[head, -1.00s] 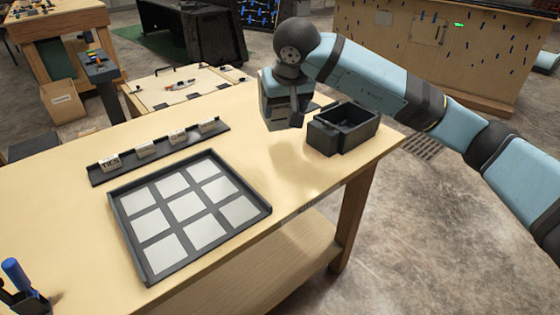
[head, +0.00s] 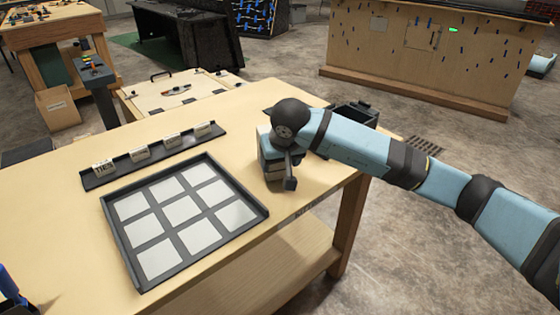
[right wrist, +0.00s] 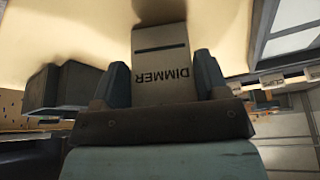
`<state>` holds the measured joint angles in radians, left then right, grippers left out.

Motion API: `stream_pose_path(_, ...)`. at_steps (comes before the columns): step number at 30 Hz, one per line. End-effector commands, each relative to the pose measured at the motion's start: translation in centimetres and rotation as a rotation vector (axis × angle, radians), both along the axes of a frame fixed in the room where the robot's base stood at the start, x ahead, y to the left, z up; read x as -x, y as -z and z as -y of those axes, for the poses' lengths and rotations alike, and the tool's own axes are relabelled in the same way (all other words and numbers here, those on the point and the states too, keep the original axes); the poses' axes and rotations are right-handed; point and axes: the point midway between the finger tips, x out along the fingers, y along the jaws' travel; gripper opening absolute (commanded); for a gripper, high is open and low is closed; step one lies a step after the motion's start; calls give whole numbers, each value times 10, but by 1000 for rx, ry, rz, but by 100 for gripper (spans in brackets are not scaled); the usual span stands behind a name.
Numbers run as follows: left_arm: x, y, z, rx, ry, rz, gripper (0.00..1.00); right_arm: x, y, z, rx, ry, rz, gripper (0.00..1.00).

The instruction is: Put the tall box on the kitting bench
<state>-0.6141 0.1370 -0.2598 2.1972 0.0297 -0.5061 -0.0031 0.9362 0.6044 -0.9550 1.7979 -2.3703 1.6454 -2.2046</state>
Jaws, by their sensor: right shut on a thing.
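The tall box is a pale grey box with the word DIMMER on it, seen upside down in the right wrist view (right wrist: 161,45). My right gripper (right wrist: 162,78) is shut on it, one finger at each side. In the head view the box (head: 265,145) is largely hidden by my right gripper (head: 283,172) and dark wrist. It is over the right part of the wooden kitting bench (head: 235,125); I cannot tell whether its base touches the top. My left gripper is not in view.
A dark tray with pale squares (head: 260,212) lies left of the gripper. A dark rail (head: 112,178) with several small labelled blocks is behind it. A dark open bin (head: 356,113), partly hidden by my arm, stands at the bench's right end. Bare wood surrounds the tray.

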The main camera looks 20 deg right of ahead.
Motion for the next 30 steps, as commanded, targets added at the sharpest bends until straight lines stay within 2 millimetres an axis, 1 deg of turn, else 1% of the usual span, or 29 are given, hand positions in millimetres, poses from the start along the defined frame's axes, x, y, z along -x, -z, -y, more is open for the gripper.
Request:
stream_pose_path(3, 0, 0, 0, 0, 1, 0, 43, 0, -1, 0, -1, 0, 2, 36)
stream_pose_path(7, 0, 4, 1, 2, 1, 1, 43, 0, 3, 0, 0, 0, 2, 36)
stream_pose_path(8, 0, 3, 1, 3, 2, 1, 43, 0, 4, 0, 0, 0, 1, 70)
stream_pose_path(9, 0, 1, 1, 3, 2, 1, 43, 0, 3, 0, 0, 0, 1, 79)
stream_pose_path(11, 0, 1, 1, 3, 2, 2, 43, 0, 2, 0, 0, 0, 1, 93)
stream_pose_path(19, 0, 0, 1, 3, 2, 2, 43, 0, 2, 0, 0, 0, 1, 93)
stream_pose_path(22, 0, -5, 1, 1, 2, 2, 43, 0, -4, 0, -1, 0, 0, 93)
stream_pose_path(23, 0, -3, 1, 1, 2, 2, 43, 1, -7, 0, 0, -1, 2, 93)
stream_pose_path(26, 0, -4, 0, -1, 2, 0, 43, 7, -22, 0, 0, -2, 4, 93)
stream_pose_path(30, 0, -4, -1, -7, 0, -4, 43, 19, -52, -1, 1, -2, 7, 93)
